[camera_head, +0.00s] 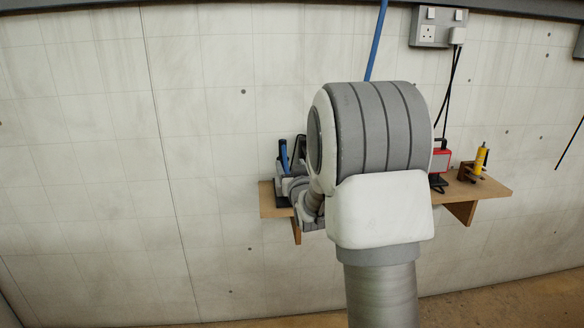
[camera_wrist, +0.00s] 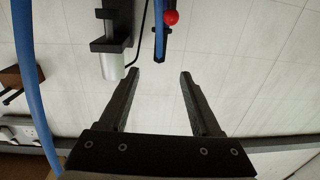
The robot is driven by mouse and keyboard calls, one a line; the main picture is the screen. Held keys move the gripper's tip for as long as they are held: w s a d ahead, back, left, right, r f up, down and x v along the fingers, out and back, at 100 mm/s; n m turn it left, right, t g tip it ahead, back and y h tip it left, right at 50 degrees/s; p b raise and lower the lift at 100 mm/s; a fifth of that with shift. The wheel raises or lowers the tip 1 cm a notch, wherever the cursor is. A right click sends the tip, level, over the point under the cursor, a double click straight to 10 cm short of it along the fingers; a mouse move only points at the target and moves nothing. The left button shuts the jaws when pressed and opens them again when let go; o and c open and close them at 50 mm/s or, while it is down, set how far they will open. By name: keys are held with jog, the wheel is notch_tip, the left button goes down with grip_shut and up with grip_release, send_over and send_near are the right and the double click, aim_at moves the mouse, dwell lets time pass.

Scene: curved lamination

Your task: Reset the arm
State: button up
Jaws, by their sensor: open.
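My gripper (camera_wrist: 159,76) is open in the wrist view, its two dark fingers apart with nothing between them but pale wall behind. In the head view my arm rises through the middle, bends at a large grey and white joint, and reaches down to the left in front of the shelf. I cannot make out the gripper's fingers clearly there. Ahead of the fingertips in the wrist view are a black bracket-like object with a pale cylinder (camera_wrist: 113,66) and a dark and blue tool with a red ball (camera_wrist: 171,17). The gripper appears apart from both.
A wooden wall shelf (camera_head: 491,188) stands behind my arm, its middle hidden. It carries a blue-handled item (camera_head: 284,155), a red and grey box (camera_head: 442,160) and a yellow cylinder (camera_head: 480,161). A socket box (camera_head: 432,34) with black cables hangs above. The wall at left is clear.

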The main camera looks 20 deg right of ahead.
jog(key=shift+s, duration=0.35)
jog(key=shift+a, duration=0.1)
jog(key=s+a+r+g+y, duration=0.25)
jog(key=s+a+g, duration=0.5)
jog(key=s, duration=0.75)
jog(key=s+a+f+n+g, duration=0.1)
jog(key=s+a, duration=0.2)
jog(key=s, duration=0.5)
jog(key=s+a+f+n+g+y, duration=0.1)
jog(key=s+a+g, duration=0.15)
jog(key=s, duration=0.55)
jog(key=s+a+f+g, duration=0.1)
jog(key=s+a+f, duration=0.15)
jog(key=s, duration=0.45)
notch_tip(320, 180, up, 29)
jog(key=s+p, duration=0.1)
jog(key=p, duration=2.7)
jog(key=shift+s+a+p, duration=0.15)
jog(key=shift+a+p, duration=0.15)
jog(key=shift+a, duration=0.05)
jog(key=shift+d, duration=0.1)
